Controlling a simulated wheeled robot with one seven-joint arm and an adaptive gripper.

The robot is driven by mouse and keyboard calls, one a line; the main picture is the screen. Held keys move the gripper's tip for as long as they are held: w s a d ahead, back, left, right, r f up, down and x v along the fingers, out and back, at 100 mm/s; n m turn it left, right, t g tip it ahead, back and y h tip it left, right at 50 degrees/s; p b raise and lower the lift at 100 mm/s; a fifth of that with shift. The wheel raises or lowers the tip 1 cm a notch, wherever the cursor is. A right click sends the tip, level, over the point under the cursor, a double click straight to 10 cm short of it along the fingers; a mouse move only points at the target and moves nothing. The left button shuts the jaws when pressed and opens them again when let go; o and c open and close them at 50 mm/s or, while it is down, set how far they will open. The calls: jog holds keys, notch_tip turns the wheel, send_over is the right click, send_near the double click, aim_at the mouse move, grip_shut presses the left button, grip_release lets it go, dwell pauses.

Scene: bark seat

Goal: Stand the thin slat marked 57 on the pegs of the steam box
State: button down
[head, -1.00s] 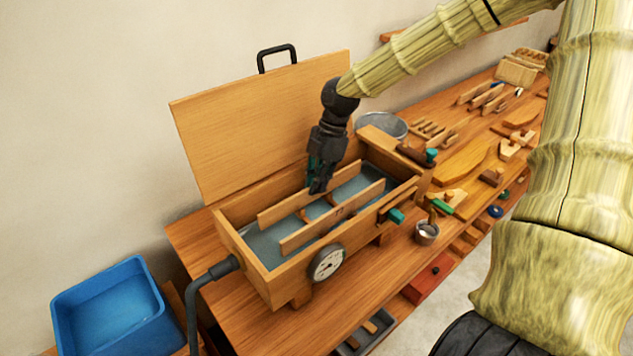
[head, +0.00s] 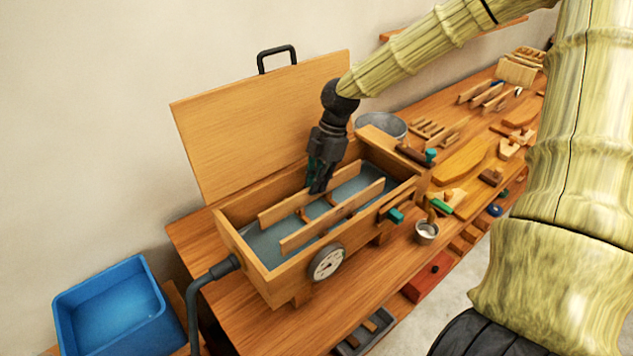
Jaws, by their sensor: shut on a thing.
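The steam box (head: 284,284) is a wooden trough on the bench with its lid raised behind it. Two thin slats stand on edge inside, lengthwise. My gripper (head: 319,190) is inside the box, shut on the rear slat (head: 282,211) near its middle. The front slat (head: 331,215) stands apart from it, nearer the front wall. Short reddish pegs (head: 304,214) show between the two slats. I cannot read a number on either slat, nor tell whether the held slat's lower edge touches the pegs.
The raised lid (head: 255,125) stands close behind my gripper. A dial gauge (head: 327,263) and a hose (head: 196,290) are on the box's outside. A blue tub (head: 112,306) is at lower left. A metal cup (head: 427,231) and several tools crowd the bench to the right.

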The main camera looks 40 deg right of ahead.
jog(key=shift+f, duration=0.3)
jog(key=c, duration=1.5)
grip_release()
jog(key=shift+r+p, duration=4.7)
jog(key=shift+r, duration=0.85)
